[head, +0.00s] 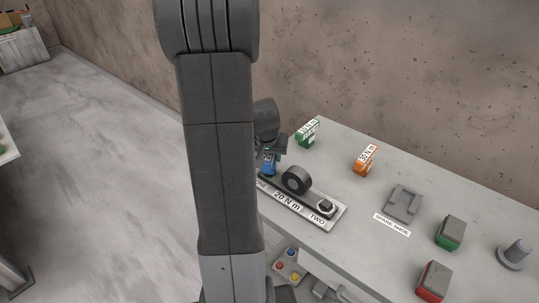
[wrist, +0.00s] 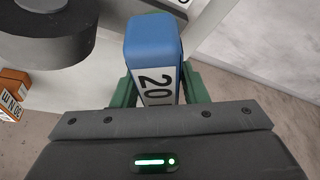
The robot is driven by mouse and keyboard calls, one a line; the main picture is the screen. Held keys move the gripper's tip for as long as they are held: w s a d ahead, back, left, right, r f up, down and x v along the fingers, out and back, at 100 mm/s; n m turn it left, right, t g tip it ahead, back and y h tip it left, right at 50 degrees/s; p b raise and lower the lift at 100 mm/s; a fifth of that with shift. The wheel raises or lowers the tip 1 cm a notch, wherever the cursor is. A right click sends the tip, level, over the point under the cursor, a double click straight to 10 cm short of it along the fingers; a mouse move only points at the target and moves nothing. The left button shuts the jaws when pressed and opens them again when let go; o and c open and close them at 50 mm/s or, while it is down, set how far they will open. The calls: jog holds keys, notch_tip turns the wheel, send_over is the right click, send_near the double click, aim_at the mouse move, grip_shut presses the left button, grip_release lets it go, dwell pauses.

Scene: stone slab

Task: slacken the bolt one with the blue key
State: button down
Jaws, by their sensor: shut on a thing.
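The blue key (head: 269,162), with a white label reading 20, is in my gripper (head: 272,151). In the wrist view the blue key (wrist: 152,45) stands between the green fingers of my gripper (wrist: 160,85), which are shut on it. The key is at the ONE end of the bolt plate (head: 293,201), whose label reads 20 N m. Bolt one is hidden by my arm and the key, so I cannot tell whether the key is seated on it. Bolt two (head: 326,206) shows at the plate's other end.
A dark round ring (head: 296,180) stands beside the key, close to my gripper. A green key (head: 307,132) and an orange key (head: 365,160) stand behind. A grey holder (head: 403,203), green block (head: 450,232), red block (head: 433,281) and grey peg (head: 516,253) are right.

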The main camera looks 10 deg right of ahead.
jog(key=shift+f+b, duration=0.65)
jog(key=shift+b, duration=0.05)
jog(key=shift+r+n+p, duration=0.2)
jog(key=shift+n+p, duration=0.1)
jog(key=shift+p, duration=0.9)
